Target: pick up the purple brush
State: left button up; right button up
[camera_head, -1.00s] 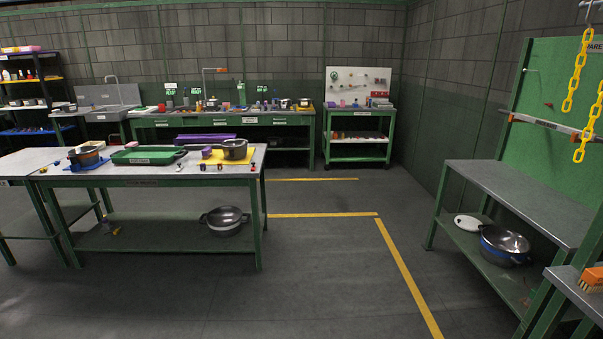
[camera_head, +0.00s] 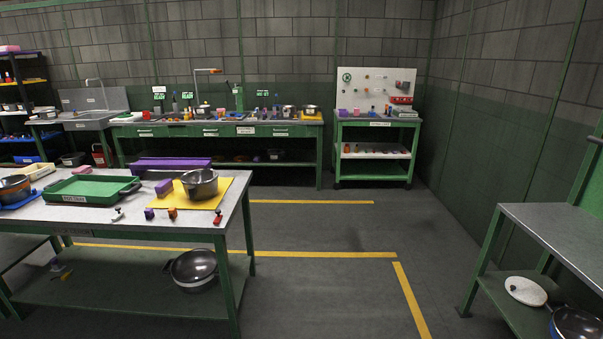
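I cannot make out for certain which purple thing is the purple brush. A small purple block (camera_head: 164,187) lies beside the steel pot (camera_head: 199,184) on the left table. A smaller dark purple item (camera_head: 149,214) is near that table's front edge. A small pinkish-purple item (camera_head: 343,113) sits at the left of the cart top at the back. All are too small to show bristles. Neither of my grippers is in view.
The left table (camera_head: 120,220) also bears a green tray (camera_head: 90,189) and yellow mat (camera_head: 228,188). A long green bench (camera_head: 215,131) and a cart (camera_head: 375,124) stand at the back wall. A grey-topped bench (camera_head: 570,232) is at right. The middle floor is clear.

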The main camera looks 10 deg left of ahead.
aim_at(163, 190)
jog(key=u, duration=0.8)
jog(key=i, duration=1.2)
jog(key=u, duration=1)
